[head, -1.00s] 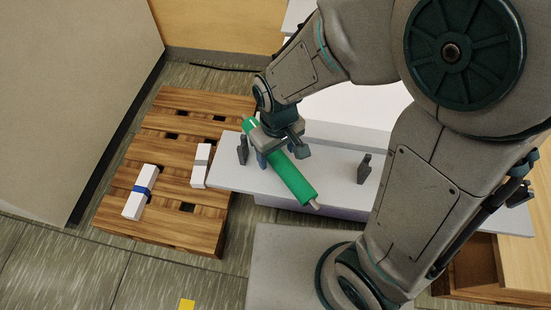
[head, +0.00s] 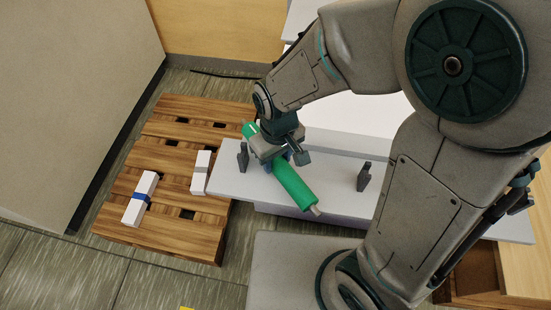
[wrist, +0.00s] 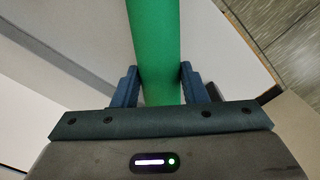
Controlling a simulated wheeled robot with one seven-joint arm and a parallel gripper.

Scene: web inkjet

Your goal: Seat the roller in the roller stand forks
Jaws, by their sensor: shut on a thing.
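The green roller (head: 292,185) has a pale shaft end at its lower right. My gripper (head: 275,160) is shut on it near its upper-left half. In the wrist view the roller (wrist: 155,45) runs between the two blue fingers of my gripper (wrist: 158,85). The roller lies at a slant above the grey shelf, turned away from the line of the two forks. The left fork (head: 243,156) and the right fork (head: 364,176) of the roller stand are dark uprights on the grey shelf (head: 335,160). Its upper-left shaft end is hard to make out.
A wooden pallet (head: 160,170) at left carries a white box with a blue band (head: 140,198) and another white box (head: 201,172). A wooden cabinet (head: 475,285) stands at lower right. Bare floor (head: 60,265) shows at lower left.

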